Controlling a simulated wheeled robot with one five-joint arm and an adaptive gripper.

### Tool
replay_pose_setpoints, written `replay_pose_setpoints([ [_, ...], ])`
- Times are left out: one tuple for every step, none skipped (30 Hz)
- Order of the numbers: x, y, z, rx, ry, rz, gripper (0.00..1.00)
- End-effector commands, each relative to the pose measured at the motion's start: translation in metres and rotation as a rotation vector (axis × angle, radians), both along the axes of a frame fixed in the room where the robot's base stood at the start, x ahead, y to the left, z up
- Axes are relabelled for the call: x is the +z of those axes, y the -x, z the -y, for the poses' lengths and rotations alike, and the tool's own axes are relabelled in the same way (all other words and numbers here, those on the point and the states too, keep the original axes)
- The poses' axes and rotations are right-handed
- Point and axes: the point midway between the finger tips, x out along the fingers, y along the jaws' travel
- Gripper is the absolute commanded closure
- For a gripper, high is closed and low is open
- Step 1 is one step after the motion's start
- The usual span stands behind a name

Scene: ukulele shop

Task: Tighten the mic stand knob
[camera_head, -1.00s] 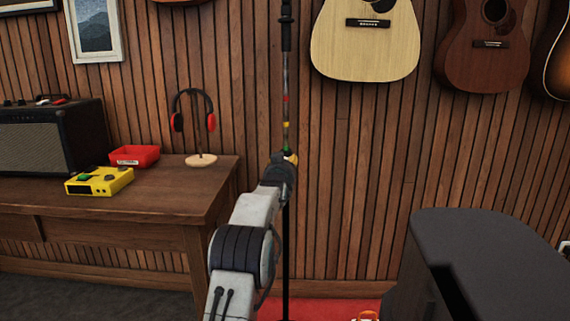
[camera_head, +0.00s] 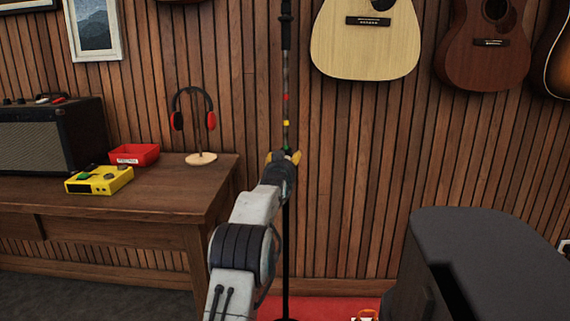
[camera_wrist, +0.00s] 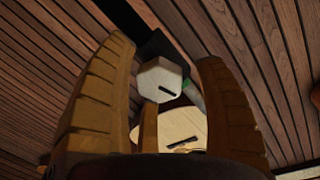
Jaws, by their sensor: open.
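The mic stand (camera_head: 286,250) is a thin upright pole with a red, a yellow and a green band. Its knob is a pale faceted piece with a dark line on its face; it shows in the wrist view (camera_wrist: 157,74) against the dark stand part (camera_wrist: 150,40). In the head view my gripper (camera_head: 283,157) is at the pole, just below the green band, and hides the knob. In the wrist view my gripper (camera_wrist: 164,56) is open, with a yellow-brown finger on either side of the knob and gaps between. A green part shows beside the knob.
A wooden desk (camera_head: 150,195) on the left holds an amplifier, a red tray (camera_head: 134,154), a yellow box (camera_head: 100,180) and headphones on a stand (camera_head: 202,158). A dark cabinet-like block (camera_head: 480,240) stands at right. Guitars hang on the slatted wall behind.

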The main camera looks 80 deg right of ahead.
Motion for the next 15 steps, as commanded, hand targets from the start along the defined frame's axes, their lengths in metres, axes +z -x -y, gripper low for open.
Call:
replay_pose_setpoints([
  [0.0, 0.0, 0.0, 0.0, 0.0, 0.0, 0.36],
  [0.0, 0.0, 0.0, 0.0, 0.0, 0.0, 0.36],
  [0.0, 0.0, 0.0, 0.0, -0.001, 0.0, 0.36],
  [0.0, 0.0, 0.0, 0.0, -0.001, 0.0, 0.36],
  [0.0, 0.0, 0.0, 0.0, -0.001, 0.0, 0.36],
  [0.0, 0.0, -0.001, 0.0, -0.001, 0.0, 0.36],
  [0.0, 0.0, -0.001, 0.0, -0.001, 0.0, 0.36],
  [0.0, 0.0, -0.002, 0.0, 0.0, 0.0, 0.36],
  [0.001, 0.0, -0.003, 0.0, 0.0, 0.0, 0.36],
  [0.001, 0.0, -0.004, 0.0, 0.001, 0.0, 0.36],
  [0.001, 0.0, -0.006, 0.0, 0.0, 0.0, 0.36],
  [0.001, 0.0, -0.008, 0.0, 0.0, 0.0, 0.36],
  [0.001, 0.0, -0.01, 0.0, -0.001, 0.0, 0.36],
  [0.002, 0.0, -0.013, 0.0, -0.001, 0.0, 0.36],
  [0.002, 0.0, -0.016, 0.0, 0.0, 0.0, 0.36],
])
